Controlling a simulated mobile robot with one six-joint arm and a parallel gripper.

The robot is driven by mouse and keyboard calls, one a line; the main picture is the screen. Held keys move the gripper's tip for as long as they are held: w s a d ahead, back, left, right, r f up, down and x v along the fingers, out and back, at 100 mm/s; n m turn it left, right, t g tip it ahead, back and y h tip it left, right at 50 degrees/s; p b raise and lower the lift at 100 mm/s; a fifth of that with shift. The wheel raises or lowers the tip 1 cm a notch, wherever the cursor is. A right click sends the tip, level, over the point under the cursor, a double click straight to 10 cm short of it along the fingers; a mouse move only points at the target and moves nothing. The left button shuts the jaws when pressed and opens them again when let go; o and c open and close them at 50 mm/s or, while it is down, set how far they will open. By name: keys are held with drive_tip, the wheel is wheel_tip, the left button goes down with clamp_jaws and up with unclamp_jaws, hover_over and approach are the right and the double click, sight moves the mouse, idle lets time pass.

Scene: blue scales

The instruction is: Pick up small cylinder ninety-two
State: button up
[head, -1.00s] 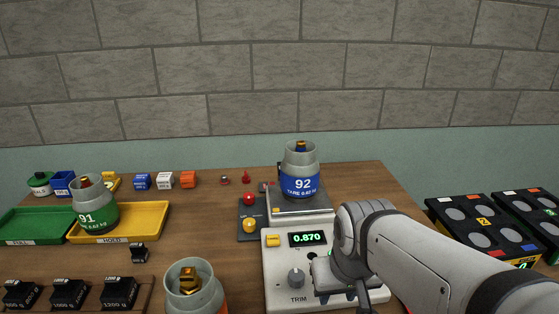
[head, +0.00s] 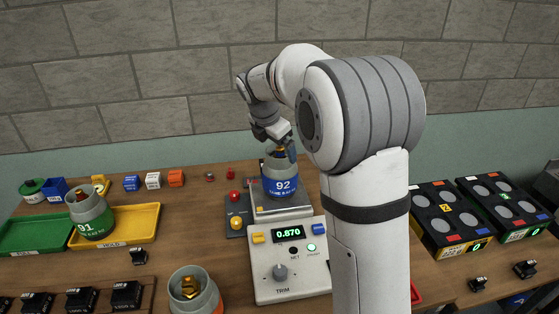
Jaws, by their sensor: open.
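Small cylinder ninety-two (head: 281,185) is grey with a blue band marked 92. It stands upright on the pan of the scale (head: 287,265), whose display reads 0.870. My gripper (head: 280,148) is open and points down at the top of the cylinder. Its fingers overlap the cylinder's collar and hide most of the brass valve. I cannot tell whether they touch it.
Cylinder 91 (head: 92,217), with a green band, stands on the yellow tray (head: 140,225) beside a green tray (head: 30,238). Another cylinder (head: 192,293) stands in front, left of the scale. A red and a yellow button sit left of the pan. Black racks (head: 447,237) stand at right.

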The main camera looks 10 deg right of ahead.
sight(278, 149)
drive_tip(key=w, duration=0.1)
drive_tip(key=w+n, duration=0.1)
drive_tip(key=n, duration=0.1)
drive_tip(key=shift+w+a+r+p, duration=0.25)
drive_tip(key=shift+w+a+p, duration=0.05)
drive_tip(key=shift+w+p, duration=0.1)
drive_tip(key=shift+w+f+n, duration=0.2)
drive_tip(key=shift+f+n, duration=0.1)
drive_tip(key=x, duration=0.2)
drive_tip(key=p+x, duration=0.1)
drive_tip(key=x, duration=0.1)
drive_tip(key=d+p+x, duration=0.1)
drive_tip(key=x, duration=0.1)
drive_tip(key=shift+w, duration=0.1)
drive_tip(key=shift+w+d+f, duration=0.1)
drive_tip(key=shift+w+f, duration=0.05)
drive_tip(key=shift+f, duration=0.35)
drive_tip(key=c, duration=2.1)
drive_tip(key=shift+r, duration=0.15)
